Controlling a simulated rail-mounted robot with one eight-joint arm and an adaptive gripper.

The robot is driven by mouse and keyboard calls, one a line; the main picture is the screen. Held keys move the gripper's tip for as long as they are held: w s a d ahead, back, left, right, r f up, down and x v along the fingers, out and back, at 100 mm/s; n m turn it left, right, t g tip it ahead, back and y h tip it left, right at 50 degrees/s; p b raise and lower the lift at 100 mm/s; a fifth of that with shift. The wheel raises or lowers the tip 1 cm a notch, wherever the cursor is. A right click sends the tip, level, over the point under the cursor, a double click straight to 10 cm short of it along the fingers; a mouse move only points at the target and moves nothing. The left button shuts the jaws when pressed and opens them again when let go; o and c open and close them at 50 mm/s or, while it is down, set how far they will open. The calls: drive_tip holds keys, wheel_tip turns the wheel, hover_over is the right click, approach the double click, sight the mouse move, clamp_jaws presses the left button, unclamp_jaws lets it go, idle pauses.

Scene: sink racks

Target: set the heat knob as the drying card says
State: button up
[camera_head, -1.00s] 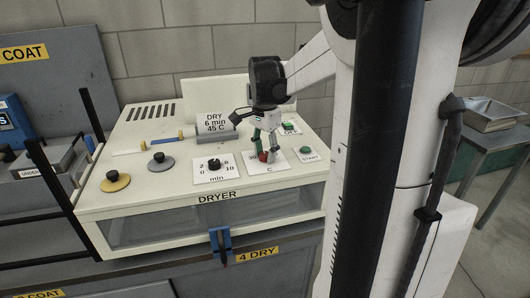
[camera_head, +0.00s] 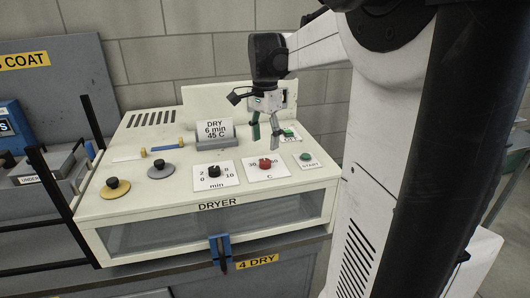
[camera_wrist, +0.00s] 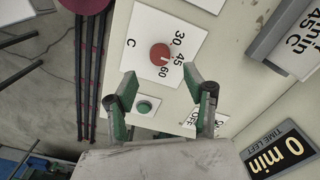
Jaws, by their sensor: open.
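The drying card (camera_head: 216,130) reads DRY, 6 min, 45 C and stands at the back of the dryer's top. The red heat knob (camera_head: 265,164) sits on a white C dial. It also shows in the wrist view (camera_wrist: 160,54), beside the printed 30, 45 and 60. A short pale mark on it seems to lie on the side of the 45 and 60, but I cannot tell exactly which it points to. My gripper (camera_head: 265,138) is open and empty, above and apart from the knob. Its green-grey fingers (camera_wrist: 160,77) are spread in the wrist view.
The black minutes knob (camera_head: 214,171) is left of the red one. Green START (camera_head: 306,157) and another green button (camera_head: 288,133) are to the right. A display (camera_wrist: 272,155) reads 0 min.

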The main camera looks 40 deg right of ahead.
sight(265, 161)
wheel_tip(265, 161, up, 5)
drive_tip(key=shift+f, duration=0.1)
idle(0.7)
drive_tip(key=s+a+f+n+t, duration=0.2)
drive_tip(key=s+a+f+n, duration=0.2)
drive_tip(key=a, duration=0.6)
drive_tip(key=s+a+f+n+t+b, duration=0.1)
drive_tip(key=s+a+f+n+t, duration=0.1)
drive_tip(key=a+n, duration=0.6)
drive_tip(key=s+a+f+n+t, duration=0.3)
drive_tip(key=s+a+f+n, duration=0.2)
drive_tip(key=a, duration=0.6)
drive_tip(key=shift+s+a+f+n, duration=0.35)
drive_tip(key=shift+a+f+n, duration=0.05)
drive_tip(key=shift+f, duration=0.2)
